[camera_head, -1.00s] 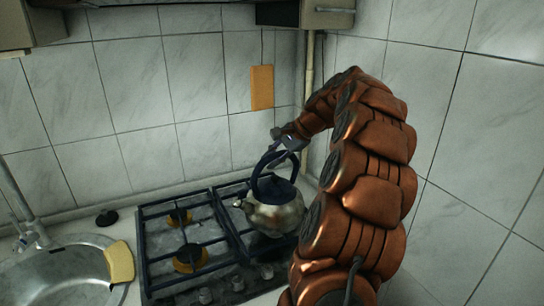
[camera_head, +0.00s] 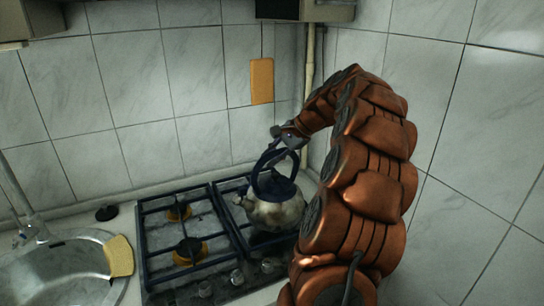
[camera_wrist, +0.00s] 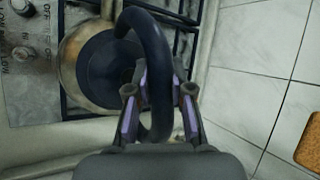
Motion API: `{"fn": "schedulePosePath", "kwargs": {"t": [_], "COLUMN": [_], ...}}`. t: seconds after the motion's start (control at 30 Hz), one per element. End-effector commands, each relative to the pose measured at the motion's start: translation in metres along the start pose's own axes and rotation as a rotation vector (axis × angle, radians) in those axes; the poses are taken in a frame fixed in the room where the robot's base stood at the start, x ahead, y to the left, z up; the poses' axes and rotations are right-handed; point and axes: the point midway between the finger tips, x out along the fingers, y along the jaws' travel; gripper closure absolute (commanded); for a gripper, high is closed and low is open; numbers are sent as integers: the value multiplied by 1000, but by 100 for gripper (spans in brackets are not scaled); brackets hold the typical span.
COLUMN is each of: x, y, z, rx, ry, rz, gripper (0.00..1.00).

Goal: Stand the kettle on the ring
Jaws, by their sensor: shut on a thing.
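The kettle (camera_head: 278,214) is a worn, pale metal pot with a dark blue lid and a tall dark blue loop handle. In the head view it is upright over the right half of the gas hob (camera_head: 160,278), spout to the left. My gripper (camera_head: 283,143) is shut on the top of its handle. In the wrist view, the fingers (camera_wrist: 158,102) are on either side of the handle, with the kettle body (camera_wrist: 75,48) beyond. I cannot tell whether the base touches the grate. Two burner rings show on the left; any ring under the kettle is hidden.
The front left burner (camera_head: 188,251) and back left burner (camera_head: 178,212) are bare. Tiled walls stand close behind and right. A yellow board (camera_head: 262,81) hangs on the back wall.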

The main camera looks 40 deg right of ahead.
Motion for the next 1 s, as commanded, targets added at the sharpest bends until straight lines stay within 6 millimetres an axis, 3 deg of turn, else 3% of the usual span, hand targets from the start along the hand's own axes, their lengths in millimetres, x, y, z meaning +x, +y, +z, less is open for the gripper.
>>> {"fn": "schedulePosePath", "kwargs": {"t": [0.47,0.5,0.73,1.0], "x": [4,4,4,5], "y": [2,2,3,4], "z": [-2,-2,-2,-3], "rx": [-1,-1,-1,0], "ry": [1,1,1,1], "rz": [-4,-4,-2,2], "gripper": [100,77,53,50]}}
